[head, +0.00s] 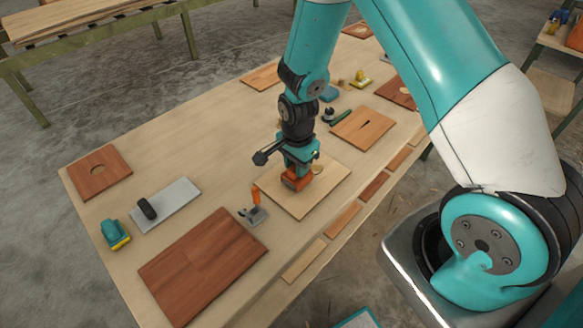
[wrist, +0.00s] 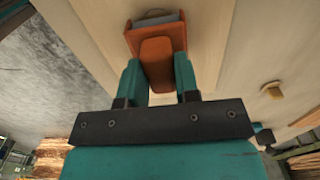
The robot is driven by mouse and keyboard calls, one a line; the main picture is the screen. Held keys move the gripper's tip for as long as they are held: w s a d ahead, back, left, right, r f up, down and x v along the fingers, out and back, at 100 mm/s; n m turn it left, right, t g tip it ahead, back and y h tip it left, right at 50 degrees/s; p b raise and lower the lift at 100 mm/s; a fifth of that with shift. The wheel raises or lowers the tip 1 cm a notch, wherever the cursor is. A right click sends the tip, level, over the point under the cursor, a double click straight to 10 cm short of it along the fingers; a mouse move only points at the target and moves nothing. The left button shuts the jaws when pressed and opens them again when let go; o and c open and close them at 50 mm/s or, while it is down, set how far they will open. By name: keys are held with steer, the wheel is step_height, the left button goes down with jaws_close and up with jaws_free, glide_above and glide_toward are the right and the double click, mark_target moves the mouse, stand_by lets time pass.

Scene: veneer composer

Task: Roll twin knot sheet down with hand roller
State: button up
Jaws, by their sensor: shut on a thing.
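My gripper (head: 297,172) is shut on an orange tool (head: 296,183), which looks like the hand roller. In the wrist view the tool (wrist: 157,62) sits between my two teal fingers (wrist: 160,85), with a grey part at its far end. The tool is low over a pale wood sheet (head: 300,206), apparently touching it. This sheet seems to be the twin knot sheet. One round knot (head: 317,169) shows just right of my gripper; a second knot cannot be made out, as the gripper and tool hide part of the sheet.
An orange-handled tool (head: 256,200) lies left of the sheet, near a red-brown panel (head: 203,262). A grey plate with a black piece (head: 168,206) and a teal-yellow tool (head: 115,235) are farther left. A slotted panel (head: 362,128) lies behind right. Wood strips (head: 342,219) line the front edge.

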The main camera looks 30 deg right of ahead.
steer(key=shift+w+d, duration=0.4)
steer(key=shift+d, duration=0.8)
steer(key=shift+w+d, duration=0.35)
steer(key=shift+d, duration=0.8)
steer(key=shift+w+d, duration=0.4)
steer(key=shift+d, duration=0.8)
steer(key=shift+w+d, duration=0.2)
steer(key=shift+d, duration=0.35)
steer(key=shift+w+d, duration=0.2)
steer(key=shift+d, duration=0.35)
steer(key=shift+r, duration=0.1)
step_height(320, 180, up, 7)
steer(key=p, duration=0.5)
